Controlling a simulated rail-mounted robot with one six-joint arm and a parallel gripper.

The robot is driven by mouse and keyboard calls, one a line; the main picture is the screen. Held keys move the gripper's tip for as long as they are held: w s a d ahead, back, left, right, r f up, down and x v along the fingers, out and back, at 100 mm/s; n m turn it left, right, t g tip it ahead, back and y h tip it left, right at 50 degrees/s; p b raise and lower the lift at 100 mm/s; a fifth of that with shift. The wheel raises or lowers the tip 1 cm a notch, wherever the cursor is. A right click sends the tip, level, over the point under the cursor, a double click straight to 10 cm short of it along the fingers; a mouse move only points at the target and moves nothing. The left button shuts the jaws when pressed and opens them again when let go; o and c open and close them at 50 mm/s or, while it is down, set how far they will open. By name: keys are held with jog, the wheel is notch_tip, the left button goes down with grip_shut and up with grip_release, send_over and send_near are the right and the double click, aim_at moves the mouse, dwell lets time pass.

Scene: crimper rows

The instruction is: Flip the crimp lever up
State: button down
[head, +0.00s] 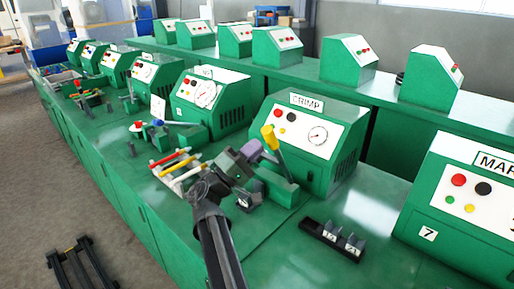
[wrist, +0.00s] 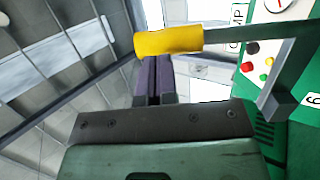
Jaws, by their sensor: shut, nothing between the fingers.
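The crimp lever has a yellow grip (head: 270,137) and a grey shaft. In the head view it stands steeply, leaning slightly left, in front of the green machine labelled CRIMP (head: 322,134). My gripper (head: 257,151) is just left of the lever, its purple fingers closed together and empty. In the wrist view the fingers of my gripper (wrist: 152,62) point up toward the yellow grip (wrist: 168,40), which crosses their tips. I cannot tell whether they touch it.
Colored-handled tools (head: 175,165) lie left of my gripper on the green bench. A black holder with numbered blocks (head: 332,239) stands at the right front. A machine labelled MAR (head: 470,200) is further right. Another row of green machines stands behind.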

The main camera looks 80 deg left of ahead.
jog(key=r+b+v, duration=0.1)
jog(key=b+v, duration=0.3)
jog(key=v, duration=0.8)
jog(key=shift+s+d+b, duration=0.4)
jog(key=shift+f, duration=0.1)
